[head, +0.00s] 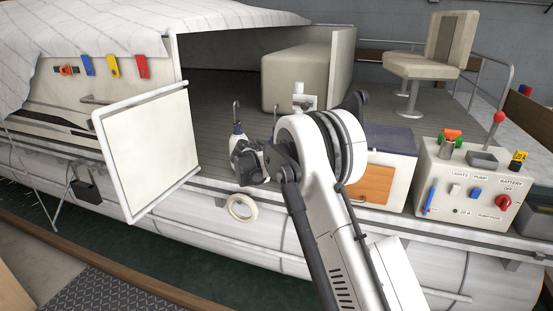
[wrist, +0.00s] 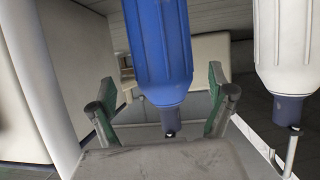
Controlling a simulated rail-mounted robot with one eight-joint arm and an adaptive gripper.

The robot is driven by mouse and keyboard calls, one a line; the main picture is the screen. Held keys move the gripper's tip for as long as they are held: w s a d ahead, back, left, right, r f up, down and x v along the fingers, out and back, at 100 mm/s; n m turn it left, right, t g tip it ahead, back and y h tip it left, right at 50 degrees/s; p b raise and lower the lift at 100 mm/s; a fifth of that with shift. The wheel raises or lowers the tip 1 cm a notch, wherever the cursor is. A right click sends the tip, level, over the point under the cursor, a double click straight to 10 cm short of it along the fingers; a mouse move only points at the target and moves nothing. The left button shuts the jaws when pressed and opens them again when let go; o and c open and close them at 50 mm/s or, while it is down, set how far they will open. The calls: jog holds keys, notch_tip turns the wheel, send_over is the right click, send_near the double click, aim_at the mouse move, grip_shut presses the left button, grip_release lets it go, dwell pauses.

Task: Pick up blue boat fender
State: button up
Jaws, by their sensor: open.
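In the wrist view the blue boat fender (wrist: 160,45) fills the upper middle, with its darker blue end and small ring pointing down the picture. My gripper (wrist: 162,92) is open, its two green-padded fingers apart to the left and right of the fender's lower end. No finger visibly touches the fender, and I cannot tell how deep it sits between them. In the head view my gripper (head: 246,170) is at the boat's deck edge. The blue fender cannot be made out there, probably behind my gripper.
A white fender (wrist: 280,40) with a dark blue end hangs close on the right in the wrist view. In the head view an open white gate (head: 148,150) is left of my gripper.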

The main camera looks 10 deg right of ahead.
jog(key=x, duration=0.5)
jog(key=shift+w, duration=0.3)
jog(key=shift+c, duration=0.5)
jog(key=c, duration=1.4)
jog(key=shift+c, duration=0.4)
jog(key=shift+r, duration=0.1)
